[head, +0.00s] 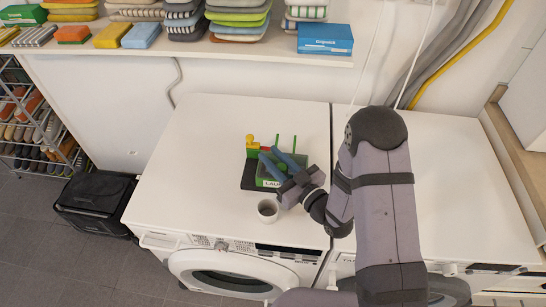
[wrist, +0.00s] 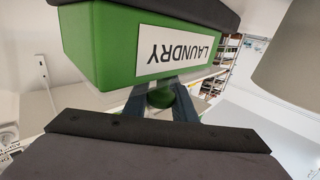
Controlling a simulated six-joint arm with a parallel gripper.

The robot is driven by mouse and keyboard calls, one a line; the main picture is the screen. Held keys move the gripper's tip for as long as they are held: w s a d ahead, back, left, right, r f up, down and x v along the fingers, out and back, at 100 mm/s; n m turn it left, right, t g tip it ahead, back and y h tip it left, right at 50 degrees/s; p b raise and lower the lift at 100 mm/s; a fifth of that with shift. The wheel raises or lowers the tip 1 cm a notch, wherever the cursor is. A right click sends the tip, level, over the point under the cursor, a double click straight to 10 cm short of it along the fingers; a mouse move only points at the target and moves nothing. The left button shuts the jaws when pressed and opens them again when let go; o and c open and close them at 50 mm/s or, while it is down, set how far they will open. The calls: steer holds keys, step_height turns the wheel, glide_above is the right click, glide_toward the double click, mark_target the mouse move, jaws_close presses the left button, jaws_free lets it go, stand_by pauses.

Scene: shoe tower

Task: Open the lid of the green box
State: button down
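The green box (head: 268,178) stands on a dark base (head: 247,180) on the white machine top. Its white label reads LAUNDRY. In the wrist view the box (wrist: 85,45) appears upside down, with the dark base (wrist: 170,8) above it in the picture. A rounded green knob (wrist: 167,96) shows between my two blue fingers in the wrist view. My gripper (head: 268,155) reaches over the box from the lower right, its fingers apart with a gap between the tips. Contact with the knob is not clear. The gripper hides part of the lid.
Yellow and red pieces (head: 258,147) and thin green uprights (head: 294,145) are behind the box. The machine top (head: 190,150) to the left is clear. A shelf with folded cloths runs along the back.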

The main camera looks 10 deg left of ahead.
mark_target(277, 139)
steer(key=w+b, duration=0.4)
steer(key=w, duration=0.5)
steer(key=shift+w+f, duration=0.15)
steer(key=shift+w, duration=0.75)
steer(key=c, duration=1.5)
jaws_free()
steer(key=shift+o, duration=0.2)
steer(key=shift+s, duration=0.1)
